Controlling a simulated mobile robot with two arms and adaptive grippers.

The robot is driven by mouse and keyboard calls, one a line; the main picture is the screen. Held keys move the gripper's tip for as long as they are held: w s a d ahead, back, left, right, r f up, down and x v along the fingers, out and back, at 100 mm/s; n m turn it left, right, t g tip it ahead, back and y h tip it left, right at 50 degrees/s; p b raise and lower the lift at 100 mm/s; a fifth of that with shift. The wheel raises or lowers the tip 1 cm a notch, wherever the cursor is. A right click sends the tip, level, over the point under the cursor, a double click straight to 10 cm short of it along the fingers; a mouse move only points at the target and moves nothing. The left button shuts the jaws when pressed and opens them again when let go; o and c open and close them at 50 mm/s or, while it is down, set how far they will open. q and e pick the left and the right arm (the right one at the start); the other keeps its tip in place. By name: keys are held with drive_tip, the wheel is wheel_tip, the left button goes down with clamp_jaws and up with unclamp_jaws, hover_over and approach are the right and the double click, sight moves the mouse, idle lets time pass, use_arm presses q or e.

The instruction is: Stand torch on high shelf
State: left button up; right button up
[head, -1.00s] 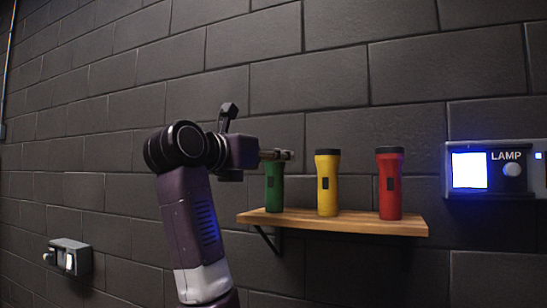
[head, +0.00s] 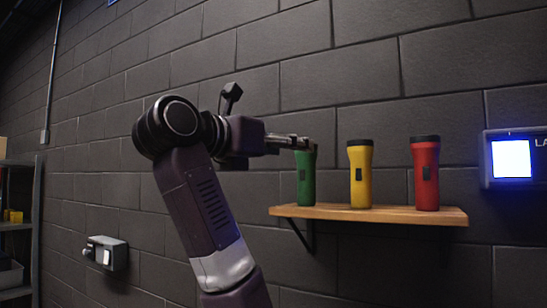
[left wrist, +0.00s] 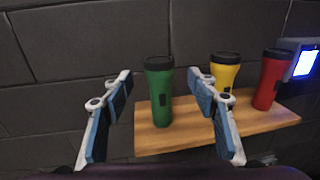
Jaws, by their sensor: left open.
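A green torch (head: 306,178), a yellow torch (head: 360,174) and a red torch (head: 425,174) stand upright in a row on a wooden wall shelf (head: 400,215). My left gripper (head: 308,143) is at the upper part of the green torch in the head view. In the left wrist view my left gripper (left wrist: 160,88) is open, with one finger on each side of the green torch (left wrist: 158,95). The yellow torch (left wrist: 225,70) and red torch (left wrist: 269,80) stand to the right, beyond the right finger. My right gripper is not in view.
A grey wall box (head: 106,253) is at lower left. A rack (head: 18,225) with bins stands at the far left edge. The wall behind the shelf is dark block.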

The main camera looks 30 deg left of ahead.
use_arm(q)
drive_tip(key=s, duration=0.3)
drive_tip(key=s+b, duration=0.1)
drive_tip(key=shift+s+a, duration=0.25)
drive_tip(key=shift+s, duration=0.1)
